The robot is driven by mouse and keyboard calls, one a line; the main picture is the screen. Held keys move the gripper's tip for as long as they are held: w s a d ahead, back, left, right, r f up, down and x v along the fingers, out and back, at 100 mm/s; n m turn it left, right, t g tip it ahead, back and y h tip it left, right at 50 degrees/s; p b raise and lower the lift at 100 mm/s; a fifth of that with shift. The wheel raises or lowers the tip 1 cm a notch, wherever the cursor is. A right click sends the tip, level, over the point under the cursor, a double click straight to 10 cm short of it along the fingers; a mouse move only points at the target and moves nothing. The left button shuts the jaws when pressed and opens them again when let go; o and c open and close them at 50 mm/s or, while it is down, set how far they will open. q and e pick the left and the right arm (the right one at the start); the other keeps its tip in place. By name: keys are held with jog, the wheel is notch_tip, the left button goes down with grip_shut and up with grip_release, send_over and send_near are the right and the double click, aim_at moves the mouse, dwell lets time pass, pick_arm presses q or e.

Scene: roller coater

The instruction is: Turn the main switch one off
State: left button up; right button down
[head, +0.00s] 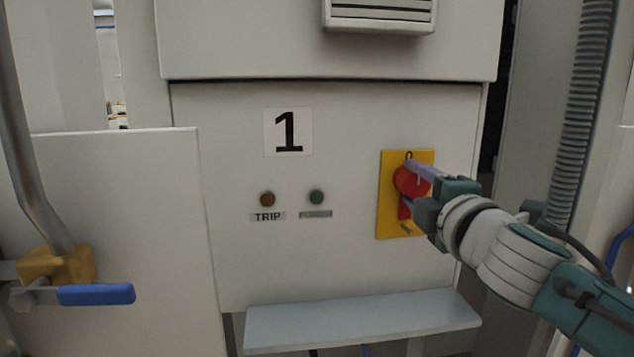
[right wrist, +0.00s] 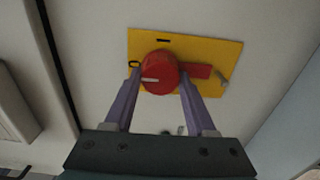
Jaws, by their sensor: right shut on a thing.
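The main switch is a red round knob (head: 405,181) with a red handle on a yellow plate (head: 389,222), under a large "1" label (head: 288,132). My right gripper (head: 413,184) reaches it from the right and is shut on the knob. In the right wrist view, my right gripper (right wrist: 160,84) has one purple finger on each side of the knob (right wrist: 162,70). There, a white mark on the knob faces the left, the side with the printed "0". The red handle (right wrist: 198,71) points right in that view and down in the head view. My left gripper is not in view.
A red TRIP lamp (head: 267,199) and a green lamp (head: 316,197) sit left of the switch on the cabinet panel. A grey ledge (head: 360,320) juts out below. A pipe valve with a blue lever (head: 96,295) stands at left. A ribbed hose (head: 577,110) runs at right.

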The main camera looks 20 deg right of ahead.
jog(key=shift+c, duration=1.1)
grip_release()
jog(key=shift+s, duration=0.1)
jog(key=v, duration=0.9)
jog(key=shift+s, duration=0.4)
